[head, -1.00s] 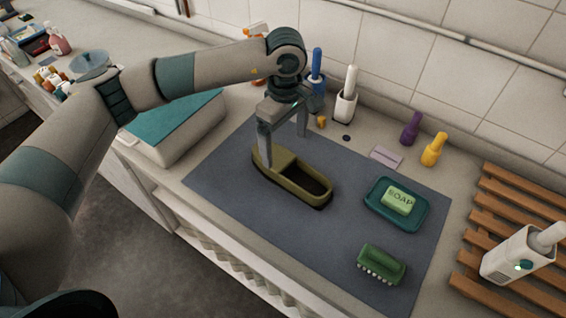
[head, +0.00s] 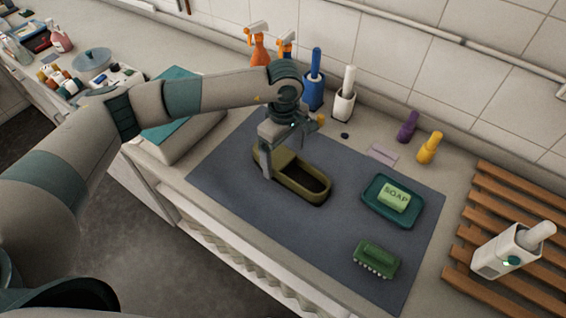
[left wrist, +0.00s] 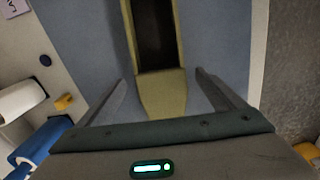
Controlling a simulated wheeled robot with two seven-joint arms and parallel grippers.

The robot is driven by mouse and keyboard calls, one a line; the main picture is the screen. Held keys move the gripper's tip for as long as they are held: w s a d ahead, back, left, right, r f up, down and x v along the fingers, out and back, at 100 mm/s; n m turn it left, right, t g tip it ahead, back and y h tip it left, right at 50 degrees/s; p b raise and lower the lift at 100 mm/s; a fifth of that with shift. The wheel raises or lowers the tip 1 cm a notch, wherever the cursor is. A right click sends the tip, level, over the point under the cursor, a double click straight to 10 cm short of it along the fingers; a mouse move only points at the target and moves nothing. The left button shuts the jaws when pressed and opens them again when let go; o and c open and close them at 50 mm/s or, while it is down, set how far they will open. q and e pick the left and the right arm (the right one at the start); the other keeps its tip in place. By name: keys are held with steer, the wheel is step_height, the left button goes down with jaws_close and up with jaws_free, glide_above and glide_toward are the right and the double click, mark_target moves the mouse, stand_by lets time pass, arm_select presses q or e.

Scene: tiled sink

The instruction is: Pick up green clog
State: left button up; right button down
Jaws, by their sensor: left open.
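The green clog (head: 312,188) lies on the grey-blue mat (head: 232,160), its dark opening facing up and its closed end under my left gripper. My left gripper (head: 275,168) is open and lowered over that closed end. In the head view one finger stands at the near side of the clog; the far finger is mostly hidden. In the left wrist view the clog (left wrist: 163,92) lies between the two spread fingers of the gripper (left wrist: 160,88), with a gap on each side. I cannot tell whether a finger touches it. My right gripper is not in view.
A teal soap dish (head: 374,207) with soap (head: 394,197) and a green brush (head: 377,258) share the mat. Blue (head: 314,82) and white (head: 345,95) brush holders stand behind the gripper. A wooden rack (head: 500,220) is at the right. The mat's front middle is clear.

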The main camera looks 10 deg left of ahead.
mark_target(283, 159)
arm_select(q)
steer(key=shift+f+p, duration=0.3)
steer(key=shift+p, duration=0.05)
step_height(283, 159, down, 2)
steer(key=shift+a+p, duration=0.1)
steer(key=shift+p, duration=0.4)
steer(key=shift+f, duration=0.45)
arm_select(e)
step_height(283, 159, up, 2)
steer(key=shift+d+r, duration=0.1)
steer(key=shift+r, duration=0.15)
arm_select(q)
steer(key=c, duration=1.3)
